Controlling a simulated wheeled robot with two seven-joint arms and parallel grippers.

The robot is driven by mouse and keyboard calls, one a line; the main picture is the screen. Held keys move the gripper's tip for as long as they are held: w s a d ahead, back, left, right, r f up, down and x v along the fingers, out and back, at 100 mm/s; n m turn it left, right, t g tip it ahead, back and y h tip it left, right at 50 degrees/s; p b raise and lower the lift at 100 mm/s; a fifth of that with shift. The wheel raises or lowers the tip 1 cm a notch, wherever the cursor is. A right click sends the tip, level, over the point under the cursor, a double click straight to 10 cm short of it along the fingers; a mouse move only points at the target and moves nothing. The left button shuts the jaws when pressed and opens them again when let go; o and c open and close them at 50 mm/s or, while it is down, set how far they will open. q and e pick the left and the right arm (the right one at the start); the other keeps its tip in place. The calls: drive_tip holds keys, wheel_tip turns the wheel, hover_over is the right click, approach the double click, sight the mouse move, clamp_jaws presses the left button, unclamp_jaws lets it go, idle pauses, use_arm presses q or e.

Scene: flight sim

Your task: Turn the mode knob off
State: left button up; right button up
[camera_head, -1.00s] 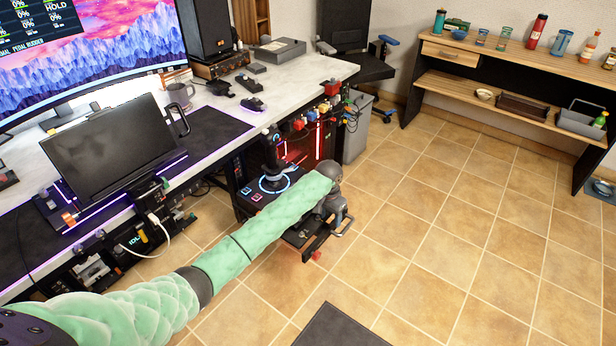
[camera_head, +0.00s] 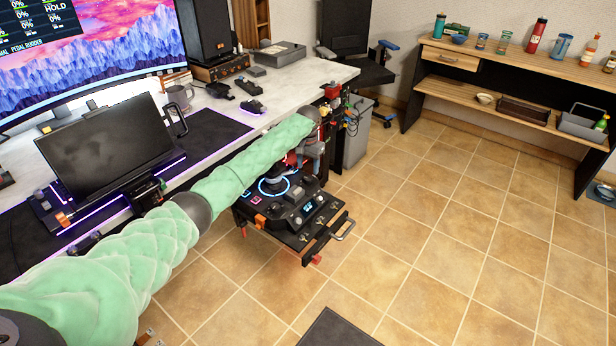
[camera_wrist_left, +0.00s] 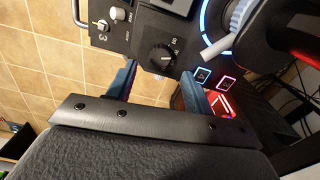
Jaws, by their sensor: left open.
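A black control panel (camera_head: 292,222) with a glowing blue ring, several knobs and a small display sits on a low stand beside the desk. In the left wrist view, a black dial knob (camera_wrist_left: 161,55) with a white pointer and a printed scale shows just beyond my fingertips. A silver knob (camera_wrist_left: 117,13) is farther up the panel. I cannot read which knob is the mode knob. My left gripper (camera_wrist_left: 158,72) is open and empty, its two blue-grey fingers apart below the dial in the picture. In the head view, my left gripper (camera_head: 304,163) is over the panel's back part. My right gripper is out of view.
The white desk (camera_head: 310,72) carries a monitor (camera_head: 100,150), a mug (camera_head: 180,95) and small devices. A joystick-like grip (camera_wrist_left: 238,18) stands near the dial. A grey bin (camera_head: 357,140) is behind the panel.

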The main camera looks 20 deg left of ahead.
sight(308, 178)
use_arm(q)
drive_tip(key=shift+f, duration=2.7)
drive_tip(key=c, duration=1)
